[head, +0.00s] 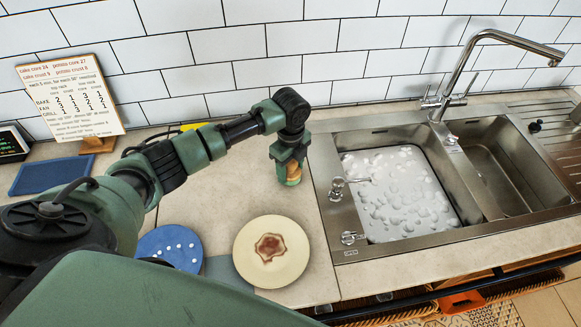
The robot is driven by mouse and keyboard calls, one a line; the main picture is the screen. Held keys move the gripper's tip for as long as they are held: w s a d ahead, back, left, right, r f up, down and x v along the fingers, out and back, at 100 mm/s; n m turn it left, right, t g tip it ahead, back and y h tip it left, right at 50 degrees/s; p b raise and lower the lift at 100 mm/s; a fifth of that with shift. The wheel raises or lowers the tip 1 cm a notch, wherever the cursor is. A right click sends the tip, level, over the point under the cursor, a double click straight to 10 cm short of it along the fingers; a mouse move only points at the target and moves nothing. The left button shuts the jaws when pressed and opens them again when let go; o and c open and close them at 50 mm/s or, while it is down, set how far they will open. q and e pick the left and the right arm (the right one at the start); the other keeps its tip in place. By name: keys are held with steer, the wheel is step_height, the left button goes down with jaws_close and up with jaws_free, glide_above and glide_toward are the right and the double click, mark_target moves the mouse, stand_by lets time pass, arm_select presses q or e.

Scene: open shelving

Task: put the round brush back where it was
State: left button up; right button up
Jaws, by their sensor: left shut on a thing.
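My left gripper (290,162) points down over the counter, left of the sink. It is shut on a small tan and green thing (293,178), which I take to be the round brush. Most of it is hidden by the jaws, so its full shape does not show. I cannot tell whether its lower end touches the counter. My right gripper is not in view.
A stained cream plate (290,268) and a blue plate with white dots (157,243) lie in front. A recipe board (70,98) and blue mat (52,175) are at left.

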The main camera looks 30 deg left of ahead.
arm_select(q)
steer(key=shift+f, duration=0.1)
steer(key=o, duration=1.2)
steer(key=shift+r, duration=0.25)
step_height(320, 180, up, 11)
steer(key=shift+r+b, duration=0.1)
steer(key=shift+b, duration=0.9)
steer(key=shift+r, duration=0.35)
